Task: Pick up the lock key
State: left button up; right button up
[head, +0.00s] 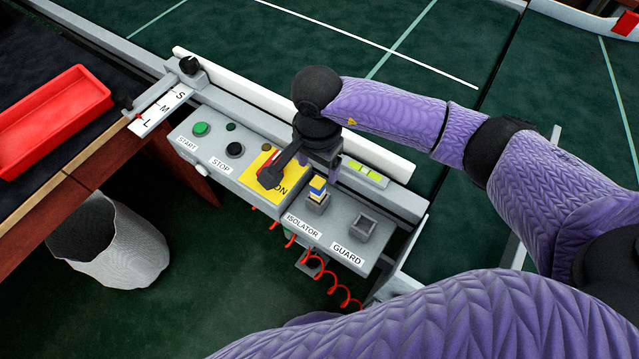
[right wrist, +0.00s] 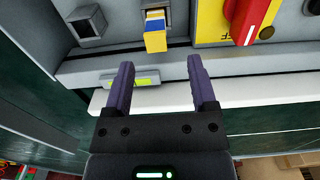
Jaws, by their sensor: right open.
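The lock key (head: 317,188) is a small block banded in yellow, blue and white. It stands upright in the socket above the ISOLATOR label on the grey control panel. In the right wrist view the key (right wrist: 155,34) lies ahead of the fingers, roughly in line with the gap between them. My right gripper (head: 321,172) hangs just behind the key, over the panel's back edge. In its own wrist view the right gripper (right wrist: 160,66) is open and empty, its two purple fingers apart and not touching the key. My left gripper is not in view.
A red rotary handle on a yellow plate (head: 264,165) sits close left of the key. The empty GUARD socket (head: 363,224) is to its right. A white rail (head: 250,98) runs behind the panel. A red tray (head: 52,112) and a bin (head: 120,245) are at left.

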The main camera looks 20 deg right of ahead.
aim_at(319, 180)
jog(key=f, duration=0.2)
jog(key=f+b, duration=0.1)
jog(key=f, duration=0.1)
jog(key=f+b, duration=0.1)
jog(key=f, duration=0.2)
jog(key=shift+s, duration=0.25)
jog(key=shift+f, duration=0.3)
jog(key=shift+r, duration=0.15)
jog(key=shift+c, duration=0.2)
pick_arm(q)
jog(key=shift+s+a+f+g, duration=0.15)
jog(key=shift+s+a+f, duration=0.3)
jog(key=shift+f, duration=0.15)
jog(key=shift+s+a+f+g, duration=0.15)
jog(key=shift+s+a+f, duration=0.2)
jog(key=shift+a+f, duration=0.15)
pick_arm(e)
grip_shut()
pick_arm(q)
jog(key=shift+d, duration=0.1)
